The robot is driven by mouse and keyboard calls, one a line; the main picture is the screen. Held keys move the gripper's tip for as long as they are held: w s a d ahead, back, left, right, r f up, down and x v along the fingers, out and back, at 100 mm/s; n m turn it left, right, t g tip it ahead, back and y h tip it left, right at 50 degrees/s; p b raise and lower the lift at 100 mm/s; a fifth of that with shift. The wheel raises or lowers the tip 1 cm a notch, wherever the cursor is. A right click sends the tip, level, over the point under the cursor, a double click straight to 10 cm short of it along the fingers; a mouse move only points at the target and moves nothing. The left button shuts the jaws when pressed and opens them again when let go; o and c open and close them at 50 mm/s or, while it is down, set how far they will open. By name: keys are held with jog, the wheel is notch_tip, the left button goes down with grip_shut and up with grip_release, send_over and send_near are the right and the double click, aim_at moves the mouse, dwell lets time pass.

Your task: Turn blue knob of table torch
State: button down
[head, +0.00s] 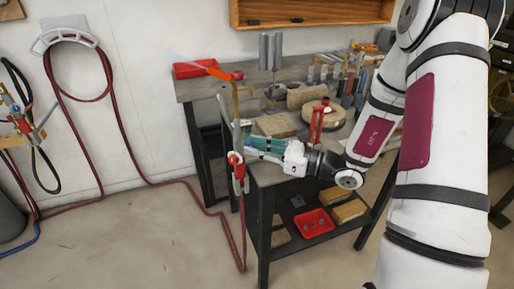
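The table torch (235,108) stands upright at the left front edge of the dark workbench (190,90). It has a brass-coloured stem, red fittings (237,160) low down and a red hose hanging to the floor. At its top, an orange and pale blue streak like a flame points up and left. My gripper (250,148) reaches in from the right, with its teal fingers at the lower stem, just above the red fittings. I cannot tell whether they touch it. The blue knob cannot be made out; it may be hidden by the fingers or too small.
A red tray (188,71) lies at the bench's back left, near the flame-like streak. A round wooden block (333,112), a red stand (316,125) and several tools crowd the bench. A red bin (314,223) sits on the lower shelf. The floor at left is mostly clear.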

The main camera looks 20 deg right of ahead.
jog(key=shift+m, duration=0.3)
jog(key=m+p, duration=0.4)
jog(key=m, duration=0.1)
jog(key=shift+s+r+m+t, duration=0.1)
jog(key=shift+s+m+t, duration=0.05)
jog(key=shift+m+t, duration=0.15)
jog(key=m+p, duration=0.3)
jog(key=m, duration=0.3)
jog(key=shift+m, duration=0.4)
jog(key=c, duration=1.4)
grip_release()
jog(key=v, duration=1.2)
